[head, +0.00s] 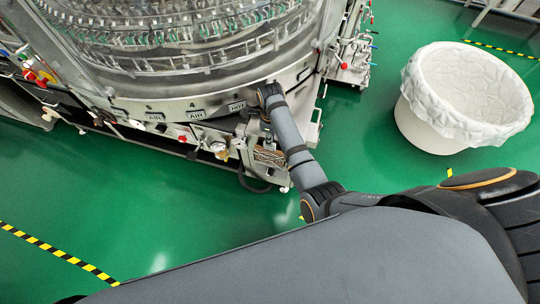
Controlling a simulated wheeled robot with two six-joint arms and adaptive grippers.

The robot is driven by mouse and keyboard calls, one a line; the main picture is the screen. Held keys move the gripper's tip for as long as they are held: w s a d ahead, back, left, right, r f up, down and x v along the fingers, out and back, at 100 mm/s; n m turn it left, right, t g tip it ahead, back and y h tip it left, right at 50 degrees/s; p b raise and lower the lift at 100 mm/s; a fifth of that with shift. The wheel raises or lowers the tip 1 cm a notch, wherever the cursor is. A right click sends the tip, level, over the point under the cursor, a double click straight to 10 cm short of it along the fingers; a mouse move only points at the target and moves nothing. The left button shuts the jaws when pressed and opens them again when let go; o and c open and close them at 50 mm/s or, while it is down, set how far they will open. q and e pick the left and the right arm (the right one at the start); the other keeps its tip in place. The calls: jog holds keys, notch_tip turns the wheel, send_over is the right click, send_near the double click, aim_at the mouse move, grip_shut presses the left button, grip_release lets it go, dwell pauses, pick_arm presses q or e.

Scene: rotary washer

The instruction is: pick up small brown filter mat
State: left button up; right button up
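A small brown patch (268,157), which looks like the filter mat, shows in a metal frame low on the front of the washer (180,75), just left of my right forearm. Its outline is too small to make out fully. My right arm reaches in from the lower right, and its wrist bends at the washer's lower rim. My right gripper (252,128) is small and dark there, above and left of the brown patch, partly hidden by the wrist. Its fingers cannot be made out. My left gripper is not in view.
A large white lined tub (465,95) stands on the green floor at the right. Valves and pipes (350,55) stick out at the washer's right side. A dark hose (250,180) hangs below the washer front. The green floor (150,215) in front is clear.

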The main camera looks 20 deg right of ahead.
aim_at(270, 150)
notch_tip(270, 150, down, 5)
jog(key=shift+b, duration=0.35)
jog(key=shift+a, duration=0.1)
jog(key=shift+c, duration=0.4)
grip_shut()
jog(key=shift+r, duration=0.1)
